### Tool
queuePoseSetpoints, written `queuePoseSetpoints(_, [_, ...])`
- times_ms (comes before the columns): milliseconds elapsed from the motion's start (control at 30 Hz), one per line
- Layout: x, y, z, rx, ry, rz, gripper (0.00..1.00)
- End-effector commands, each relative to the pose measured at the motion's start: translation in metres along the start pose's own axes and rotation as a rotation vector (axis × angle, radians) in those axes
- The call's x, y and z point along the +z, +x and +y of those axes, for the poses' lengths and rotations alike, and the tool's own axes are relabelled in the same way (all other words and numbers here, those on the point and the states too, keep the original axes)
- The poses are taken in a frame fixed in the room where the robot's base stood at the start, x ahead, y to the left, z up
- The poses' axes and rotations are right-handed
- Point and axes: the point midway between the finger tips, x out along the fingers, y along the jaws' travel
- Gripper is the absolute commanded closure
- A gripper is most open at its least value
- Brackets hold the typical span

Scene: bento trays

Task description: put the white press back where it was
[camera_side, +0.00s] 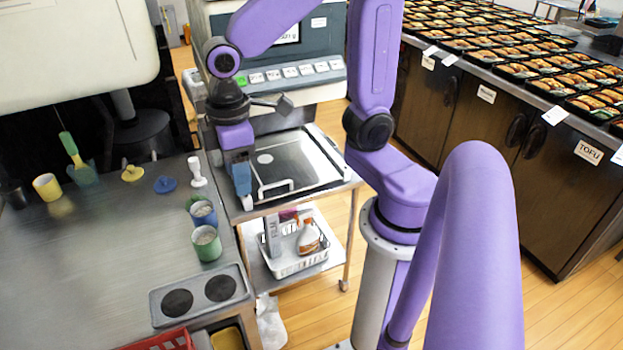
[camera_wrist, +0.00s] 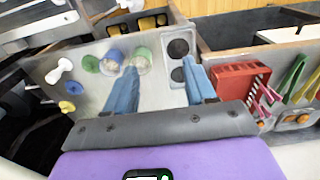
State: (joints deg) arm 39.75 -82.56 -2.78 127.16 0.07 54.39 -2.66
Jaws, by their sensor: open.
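The white press (camera_side: 196,172) stands on the steel counter near its right edge in the side view, behind the blue cup. It also shows at the left of the wrist view (camera_wrist: 62,69). My gripper (camera_side: 241,185) is right of the press in the side view, apart from it and above the counter edge and side cart. In the wrist view my gripper (camera_wrist: 160,86) has its two blue fingers spread, with nothing between them. A grey holder plate (camera_side: 200,294) with two dark round spots lies on the counter's near part; neither spot holds a press.
A blue cup (camera_side: 203,213) and a green cup (camera_side: 206,243), both with pale contents, stand near the press. A yellow press (camera_side: 132,173) and blue press (camera_side: 165,184) are to its left. A green press (camera_wrist: 91,63) is close by. A red basket (camera_wrist: 240,83) is beyond the plate.

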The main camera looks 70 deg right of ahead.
Motion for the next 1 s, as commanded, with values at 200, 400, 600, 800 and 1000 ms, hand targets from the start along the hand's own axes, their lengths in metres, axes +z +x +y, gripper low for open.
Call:
queuePoseSetpoints(200, [0.063,0.003,-0.044,-0.005,-0.174,0.007,0.45])
queuePoseSetpoints(400, [0.102,0.008,-0.061,-0.008,-0.277,0.008,0.45])
queuePoseSetpoints(600, [0.113,0.01,-0.066,-0.009,-0.306,0.009,0.45])
queuePoseSetpoints(800, [0.112,0.01,-0.066,-0.009,-0.305,0.008,0.45])
queuePoseSetpoints(1000, [0.112,0.01,-0.066,-0.009,-0.305,0.008,0.45])
